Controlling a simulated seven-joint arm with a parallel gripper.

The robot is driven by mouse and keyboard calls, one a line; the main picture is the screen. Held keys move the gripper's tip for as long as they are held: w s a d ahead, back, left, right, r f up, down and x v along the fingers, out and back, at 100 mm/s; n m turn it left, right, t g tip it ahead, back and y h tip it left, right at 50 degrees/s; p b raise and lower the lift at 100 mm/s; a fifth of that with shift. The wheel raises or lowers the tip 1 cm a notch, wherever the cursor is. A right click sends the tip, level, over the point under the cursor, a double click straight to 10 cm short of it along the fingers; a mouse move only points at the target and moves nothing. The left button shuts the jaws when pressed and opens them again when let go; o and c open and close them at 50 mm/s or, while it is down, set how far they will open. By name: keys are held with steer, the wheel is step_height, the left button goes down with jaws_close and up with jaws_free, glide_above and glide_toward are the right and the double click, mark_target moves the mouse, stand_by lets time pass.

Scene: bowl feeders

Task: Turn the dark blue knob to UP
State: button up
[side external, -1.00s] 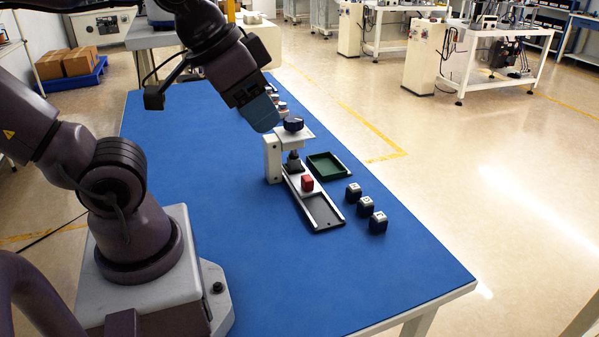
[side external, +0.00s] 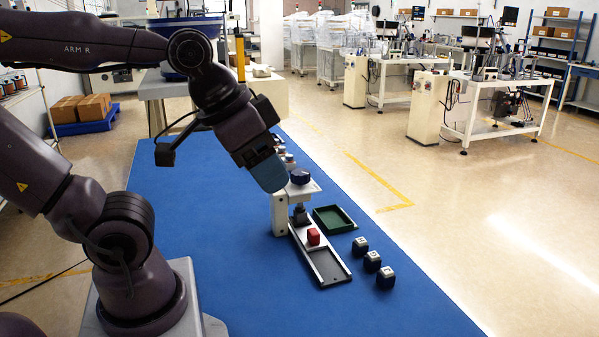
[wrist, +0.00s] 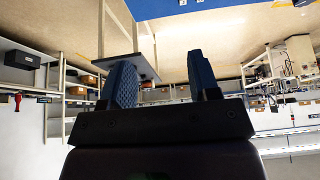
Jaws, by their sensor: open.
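The dark blue knob (side external: 300,176) sits on top of a white stand (side external: 281,215), above a dark nozzle-like part (side external: 300,215). Its marking is too small to read, so I cannot tell which way it points. My gripper (side external: 272,176) is tilted down just left of the knob in the side view. I cannot tell whether it touches the knob. In the wrist view my gripper (wrist: 162,80) has its two fingers apart with nothing seen gripped between them. I cannot make out the knob there.
Three dark blocks with light tops (side external: 372,261) stand nearer the right edge. Several small items (side external: 287,158) are behind my gripper. The blue tabletop (side external: 230,275) in front is clear.

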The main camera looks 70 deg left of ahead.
steer(key=o, duration=0.4)
steer(key=shift+w+a+f+n+g, duration=0.2)
steer(key=shift+a+f+n+g, duration=0.05)
steer(key=shift+a+f, duration=0.2)
steer(key=shift+w+a+f+n+g, duration=0.2)
steer(key=shift+a+f+n+g, duration=0.05)
steer(key=shift+a+f, duration=0.15)
steer(key=shift+o, duration=0.2)
steer(key=m+g, duration=0.3)
steer(key=g, duration=0.2)
glide_above(300, 172)
step_height(300, 172, down, 6)
steer(key=r, duration=0.1)
step_height(300, 172, down, 13)
steer(key=shift+a+r, duration=0.1)
steer(key=c, duration=0.9)
